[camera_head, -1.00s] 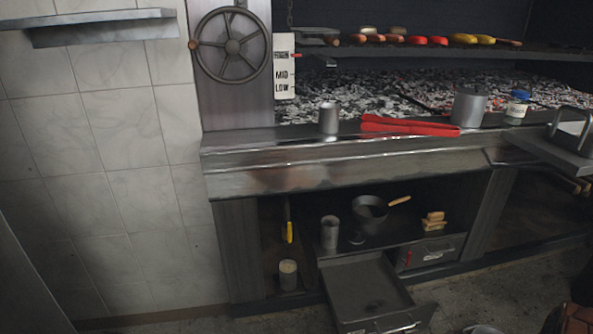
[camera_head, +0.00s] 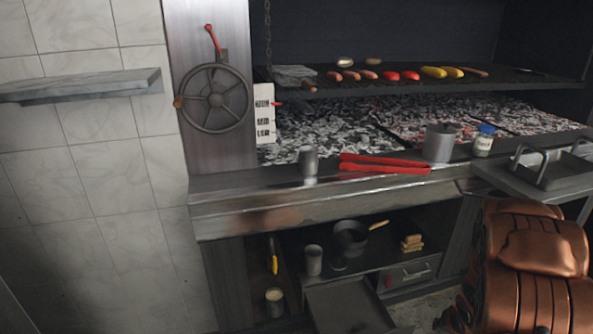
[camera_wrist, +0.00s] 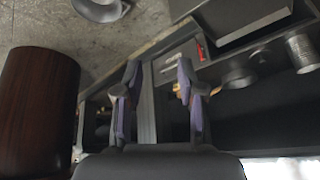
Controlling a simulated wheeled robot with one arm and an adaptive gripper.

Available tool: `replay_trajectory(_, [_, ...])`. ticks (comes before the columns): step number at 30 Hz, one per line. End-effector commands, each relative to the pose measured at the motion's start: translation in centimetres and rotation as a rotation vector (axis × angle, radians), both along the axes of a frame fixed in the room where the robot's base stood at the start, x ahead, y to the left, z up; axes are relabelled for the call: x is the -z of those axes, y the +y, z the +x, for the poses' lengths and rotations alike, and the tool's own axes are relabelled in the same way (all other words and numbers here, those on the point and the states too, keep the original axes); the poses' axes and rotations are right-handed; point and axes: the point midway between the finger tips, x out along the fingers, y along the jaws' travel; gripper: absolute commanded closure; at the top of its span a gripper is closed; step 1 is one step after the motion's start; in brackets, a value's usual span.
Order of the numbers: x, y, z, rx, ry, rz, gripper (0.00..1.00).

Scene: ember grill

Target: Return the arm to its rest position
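My gripper (camera_wrist: 158,75) shows in the wrist view with its two fingers apart and nothing between them. Behind the fingers lies the grill's lower shelf area, seen at a steep angle. My copper-coloured arm (camera_head: 535,255) fills the lower right of the head view, in front of the grill's right side. The gripper itself does not show in the head view.
An open drawer (camera_head: 345,305) sticks out below the shelf. Red tongs (camera_head: 385,165), a metal cup (camera_head: 308,162), a pot (camera_head: 439,143) and a jar (camera_head: 483,141) stand along the ledge. A tray (camera_head: 545,180) juts out at right. Food lies on the grate (camera_head: 420,83).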

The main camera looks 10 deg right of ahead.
Motion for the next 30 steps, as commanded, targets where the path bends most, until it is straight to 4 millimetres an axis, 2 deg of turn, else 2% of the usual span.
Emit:
replay_trajectory(1, [-2.7, 0.2, 0.1, -0.007, 0.018, -0.026, 0.61])
replay_trajectory(8, [-10.7, 2.1, -1.3, -0.029, 0.126, -0.107, 0.61])
replay_trajectory(14, [-17.3, 5.0, -3.4, -0.052, 0.216, -0.139, 0.61])
replay_trajectory(23, [-26.2, 11.0, -7.9, -0.112, 0.339, -0.128, 0.61])
replay_trajectory(30, [-32.5, 16.8, -12.8, -0.197, 0.435, -0.075, 0.61])
